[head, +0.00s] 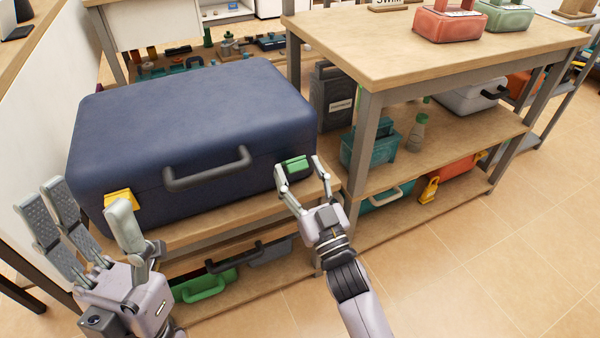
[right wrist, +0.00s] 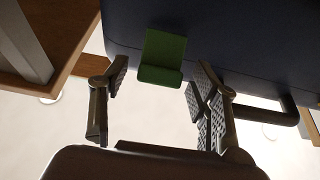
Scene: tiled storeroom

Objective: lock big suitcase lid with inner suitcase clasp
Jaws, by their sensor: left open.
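The big navy suitcase (head: 195,125) lies with its lid down on a wooden shelf, its dark handle (head: 207,170) facing me. A yellow clasp (head: 121,199) is at its front left and a green clasp (head: 296,167) at its front right. My right gripper (head: 299,177) is open, with its fingers on either side of the green clasp. In the right wrist view the green clasp (right wrist: 162,58) sits between the spread fingers, with gaps at both sides. My left gripper (head: 86,212) is open and empty, in front of the suitcase's left corner near the yellow clasp.
A wooden shelf unit (head: 430,45) stands close to the right of the suitcase, with teal boxes (head: 370,150) and a bottle on its middle shelf. A green case (head: 205,286) lies on the shelf below. The tiled floor at right is clear.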

